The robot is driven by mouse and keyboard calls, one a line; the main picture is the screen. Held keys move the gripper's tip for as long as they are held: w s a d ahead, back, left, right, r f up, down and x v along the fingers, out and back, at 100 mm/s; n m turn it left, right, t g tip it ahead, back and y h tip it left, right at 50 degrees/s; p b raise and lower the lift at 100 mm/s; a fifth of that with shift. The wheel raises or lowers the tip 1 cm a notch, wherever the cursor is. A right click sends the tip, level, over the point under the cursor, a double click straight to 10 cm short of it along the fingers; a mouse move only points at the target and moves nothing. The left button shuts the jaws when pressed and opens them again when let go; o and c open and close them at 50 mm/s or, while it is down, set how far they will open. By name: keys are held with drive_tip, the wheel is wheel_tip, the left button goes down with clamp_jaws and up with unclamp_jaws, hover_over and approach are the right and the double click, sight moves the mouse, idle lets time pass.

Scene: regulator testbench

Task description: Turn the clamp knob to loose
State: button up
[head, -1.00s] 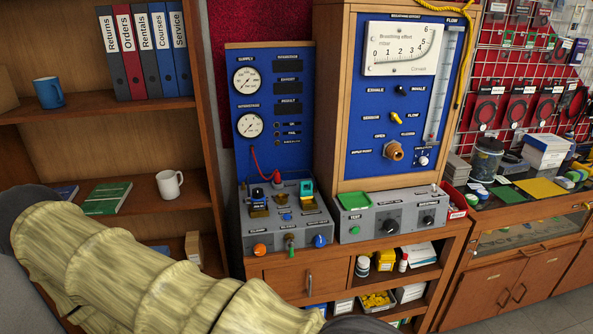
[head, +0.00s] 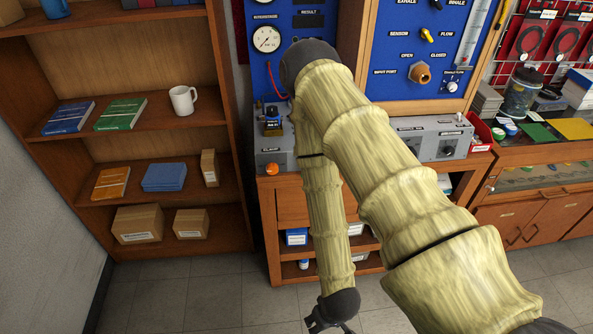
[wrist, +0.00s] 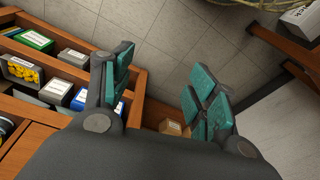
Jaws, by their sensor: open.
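The orange clamp knob (head: 272,169) sits on the lower front of the grey testbench box, under a small label that reads clamp. My arm covers much of the box to the right of the knob. My gripper (head: 330,324) hangs low at the bottom edge of the head view, well below the knob and apart from it. In the wrist view my gripper (wrist: 160,95) has its teal-padded fingers spread with nothing between them. The knob does not show in the wrist view.
A wooden bookshelf (head: 222,112) stands left of the bench, with a white mug (head: 183,100) and boxes. The bench's open lower shelves (wrist: 60,118) hold several containers. Grey tiled floor (head: 190,290) lies clear in front. A display counter (head: 525,183) stands at right.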

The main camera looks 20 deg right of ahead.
drive_tip(key=w+a+f+t+b, duration=0.1)
drive_tip(key=w+a+t+b, duration=0.25)
drive_tip(key=w, duration=0.75)
drive_tip(key=m+t+h+b, duration=0.2)
drive_tip(key=t+h+b, duration=0.3)
drive_tip(key=t+b, duration=0.6)
approach(272, 170)
drive_tip(key=shift+t, duration=0.55)
drive_tip(key=p+x, duration=0.1)
drive_tip(key=x, duration=0.2)
drive_tip(key=p+x, duration=0.1)
drive_tip(key=x, duration=0.2)
drive_tip(key=f+x, duration=0.1)
drive_tip(key=x, duration=0.2)
drive_tip(key=shift+w+d+p, duration=0.25)
drive_tip(key=shift+w+p, duration=0.05)
drive_tip(key=shift+p, duration=0.1)
drive_tip(key=c, duration=1)
